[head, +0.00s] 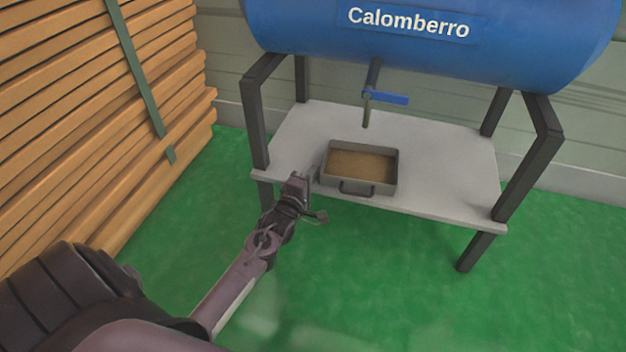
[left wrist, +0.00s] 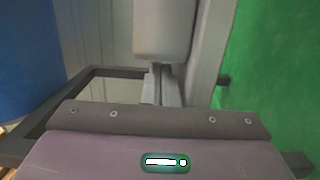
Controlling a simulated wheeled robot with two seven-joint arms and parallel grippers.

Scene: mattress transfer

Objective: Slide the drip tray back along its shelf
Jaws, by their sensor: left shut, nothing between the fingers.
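The drip tray (head: 342,184) is a grey, shallow rectangular pan with brown contents and a handle on its front side. It sits at the front edge of the pale shelf (head: 450,178), left of the middle. Above and behind it a tap with a blue lever (head: 388,98) hangs from the tank. My left gripper (head: 304,178) is shut and empty at the shelf's front left edge, just left of the tray's front left corner. I cannot tell whether it touches the tray. My right gripper is in neither view.
A blue tank (head: 430,45) lettered "Calomberro" lies on a dark frame whose legs (head: 257,125) stand at the shelf's corners. Stacked planks (head: 90,110) fill the left side. The shelf is clear behind and right of the tray. Green floor (head: 400,280) lies open in front.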

